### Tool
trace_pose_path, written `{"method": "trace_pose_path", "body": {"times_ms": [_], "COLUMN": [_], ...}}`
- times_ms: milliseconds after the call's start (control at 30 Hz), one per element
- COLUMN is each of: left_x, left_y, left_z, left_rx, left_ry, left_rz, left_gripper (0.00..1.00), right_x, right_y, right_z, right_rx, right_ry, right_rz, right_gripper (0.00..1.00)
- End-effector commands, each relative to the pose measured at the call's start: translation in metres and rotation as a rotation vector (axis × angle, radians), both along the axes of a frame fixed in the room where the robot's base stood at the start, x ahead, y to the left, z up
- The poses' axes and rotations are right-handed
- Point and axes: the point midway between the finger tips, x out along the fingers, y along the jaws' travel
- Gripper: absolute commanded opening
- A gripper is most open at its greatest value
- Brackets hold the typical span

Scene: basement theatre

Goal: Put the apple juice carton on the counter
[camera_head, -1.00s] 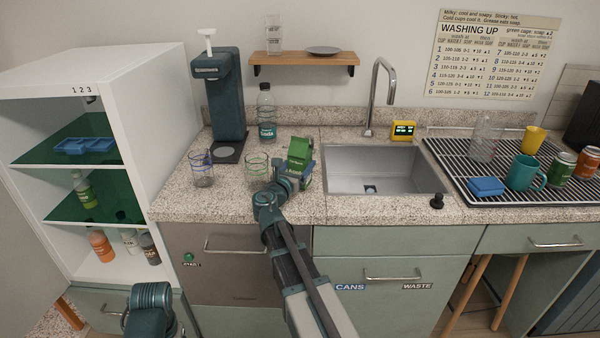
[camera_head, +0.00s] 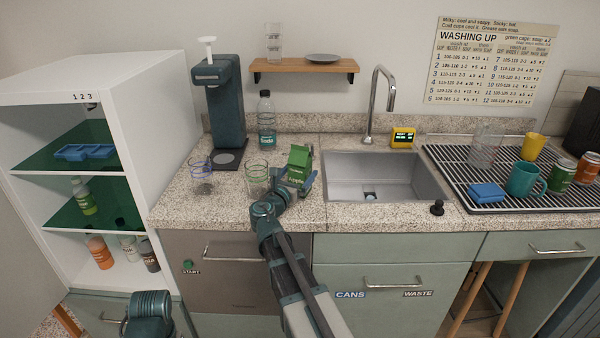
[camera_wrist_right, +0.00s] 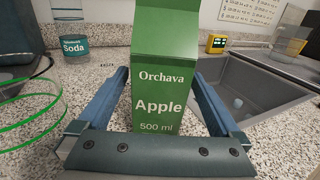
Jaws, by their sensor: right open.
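The green apple juice carton (camera_head: 299,162) stands upright on the speckled counter (camera_head: 225,203), just left of the sink. Its "Apple" label faces the camera in the right wrist view (camera_wrist_right: 160,95). My right gripper (camera_head: 295,181) is open around the carton's lower part. In the right wrist view its two blue fingers (camera_wrist_right: 161,100) lie one on each side of the carton, with a gap visible on the left and right. Part of my left arm shows at the bottom left of the head view, but its gripper fingers are not seen.
A glass with green rings (camera_head: 257,178) stands close left of the carton; a blue-ringed glass (camera_head: 201,180) is farther left. The soda bottle (camera_head: 266,120) is behind. The sink basin (camera_head: 385,178) lies right, beside the drying rack (camera_head: 480,175).

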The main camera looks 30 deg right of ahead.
Motion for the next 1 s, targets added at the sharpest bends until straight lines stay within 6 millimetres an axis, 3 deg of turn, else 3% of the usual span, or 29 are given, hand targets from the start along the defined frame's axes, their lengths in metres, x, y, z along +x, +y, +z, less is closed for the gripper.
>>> {"method": "trace_pose_path", "body": {"times_ms": [200,500,1000], "left_x": [0.000,0.000,0.000], "left_y": [0.000,0.000,0.000], "left_z": [0.000,0.000,0.000], "left_rx": [0.000,0.000,0.000], "left_ry": [0.000,0.000,0.000], "left_rz": [0.000,0.000,0.000], "left_gripper": [0.66,0.66,0.66], "right_x": [-0.031,-0.058,-0.064], "right_y": [0.039,0.079,0.088], "right_z": [0.000,0.000,0.000], "right_rx": [0.000,0.000,0.000], "right_ry": [0.000,0.000,0.000], "right_rz": [0.004,0.003,0.001], "right_gripper": [1.00,1.00,1.00]}}
